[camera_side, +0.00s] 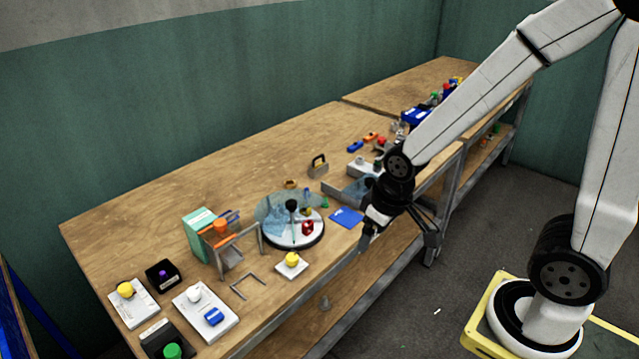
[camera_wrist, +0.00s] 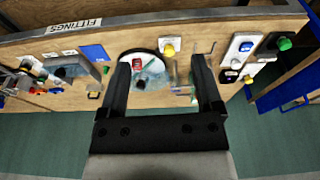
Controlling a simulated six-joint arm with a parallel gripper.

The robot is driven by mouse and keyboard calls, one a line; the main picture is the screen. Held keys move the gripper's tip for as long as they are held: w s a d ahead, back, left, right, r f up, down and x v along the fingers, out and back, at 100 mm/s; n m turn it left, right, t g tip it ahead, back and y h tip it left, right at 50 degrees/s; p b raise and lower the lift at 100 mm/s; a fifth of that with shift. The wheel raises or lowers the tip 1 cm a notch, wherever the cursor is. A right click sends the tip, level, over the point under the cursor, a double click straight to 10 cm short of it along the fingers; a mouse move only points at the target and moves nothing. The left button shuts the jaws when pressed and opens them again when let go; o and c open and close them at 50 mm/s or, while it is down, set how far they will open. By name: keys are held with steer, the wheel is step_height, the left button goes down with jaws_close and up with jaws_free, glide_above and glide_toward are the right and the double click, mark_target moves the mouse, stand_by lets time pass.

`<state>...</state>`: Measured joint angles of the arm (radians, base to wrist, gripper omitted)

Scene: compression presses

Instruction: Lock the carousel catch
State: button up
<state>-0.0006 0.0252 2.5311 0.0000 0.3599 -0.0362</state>
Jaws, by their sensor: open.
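The carousel (camera_side: 312,241) is a round white turntable with a dark rim, a clear bluish cover over part of it and a black-knobbed post (camera_side: 292,206). A red block (camera_side: 308,228) sits on it. In the wrist view the carousel (camera_wrist: 155,83) lies between and beyond my fingers. A small white plate with a yellow knob (camera_side: 292,259) stands beside its front edge and also shows in the wrist view (camera_wrist: 168,48). I cannot tell which part is the catch. My gripper (camera_wrist: 160,64) is open and empty; in the side view it (camera_side: 368,240) is right of the carousel, apart from it.
A metal frame (camera_side: 238,255) and a green box (camera_side: 199,234) stand left of the carousel. White and black control boxes (camera_side: 205,312) fill the front left. A blue card (camera_side: 346,217) and a grey bracket (camera_side: 345,192) lie to the right. The table's back left is clear.

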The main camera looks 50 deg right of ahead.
steer(key=w+f+n+g, duration=0.1)
steer(key=w+f+n, duration=0.1)
steer(key=w+n, duration=0.3)
steer(key=w+f+n, duration=0.2)
steer(key=w, duration=0.6)
steer(key=n+g, duration=0.2)
steer(key=n, duration=0.5)
glide_above(292, 257)
steer(key=f, duration=0.7)
steer(key=shift+s+f, duration=0.25)
steer(key=shift+f, duration=0.05)
steer(key=shift+w+f+n, duration=0.3)
steer(key=shift+f, duration=0.1)
steer(key=shift+f, duration=3.9)
jaws_close()
